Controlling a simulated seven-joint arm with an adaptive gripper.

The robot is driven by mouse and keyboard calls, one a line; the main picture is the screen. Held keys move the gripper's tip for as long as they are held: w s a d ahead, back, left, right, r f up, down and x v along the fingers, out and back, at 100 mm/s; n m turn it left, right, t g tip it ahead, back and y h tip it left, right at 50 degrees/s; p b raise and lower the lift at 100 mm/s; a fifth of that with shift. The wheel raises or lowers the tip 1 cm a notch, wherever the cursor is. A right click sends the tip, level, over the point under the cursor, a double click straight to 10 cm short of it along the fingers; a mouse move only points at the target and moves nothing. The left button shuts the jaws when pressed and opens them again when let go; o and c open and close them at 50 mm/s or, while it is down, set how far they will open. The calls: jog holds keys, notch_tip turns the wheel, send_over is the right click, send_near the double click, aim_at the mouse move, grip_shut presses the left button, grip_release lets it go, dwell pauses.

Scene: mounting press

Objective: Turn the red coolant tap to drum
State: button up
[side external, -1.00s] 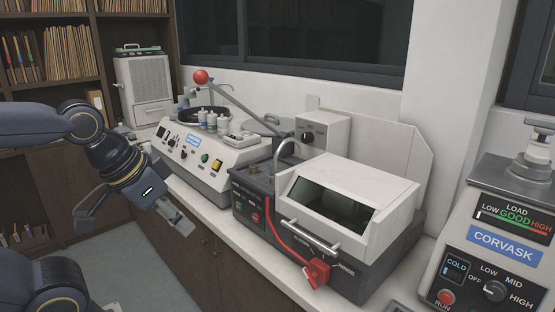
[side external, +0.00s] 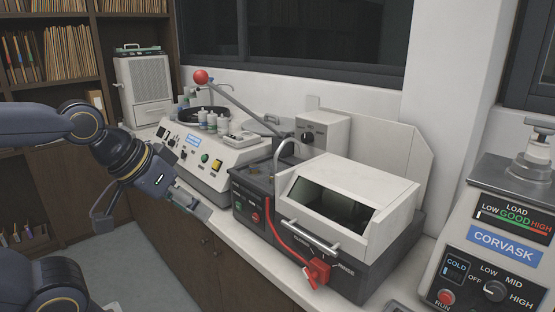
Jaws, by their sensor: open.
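The red coolant tap (side external: 318,271) is on the lower front of the grey-based cutting machine (side external: 365,275), below its white hood. Its short red lever points down and a little left, with a pale tip. A label that looks like RINSE is to its right; the label to its upper left is too small to read surely. A red tube runs along the front to the tap. My gripper (side external: 190,204) is open and empty, left of the machine and in front of the counter edge, well apart from the tap. It tilts down to the right.
A silver handle bar (side external: 309,237) crosses the hood front, just above the tap. A curved metal pipe (side external: 287,143) rises behind. A polishing machine (side external: 192,157) stands left and the CORVASK press (side external: 500,245) right. The space in front of the counter is free.

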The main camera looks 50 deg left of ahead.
jog(key=w+r+n+t+y, duration=0.1)
jog(key=w+r+n+t, duration=0.25)
jog(key=w+n, duration=0.45)
jog(key=w+r+n+t, duration=0.3)
jog(key=w+n+t, duration=0.2)
jog(key=w, duration=0.4)
jog(key=w+d+f+n+y, duration=0.1)
jog(key=w+f+n+y, duration=0.2)
jog(key=f+n+y, duration=0.65)
jog(key=s+d+f+m+t+h, duration=0.25)
jog(key=s+f+m, duration=0.2)
jog(key=f, duration=0.35)
jog(key=s+d+f+m+t+h, duration=0.1)
jog(key=s+d+f+m+h, duration=0.35)
jog(key=f, duration=0.35)
jog(key=m+g+h, duration=0.1)
jog(key=m+h, duration=0.2)
jog(key=m, duration=0.3)
send_near(308, 279)
jog(key=w, duration=0.9)
jog(key=shift+w+a+r, duration=0.1)
jog(key=shift+w+r, duration=0.05)
jog(key=shift+w, duration=0.1)
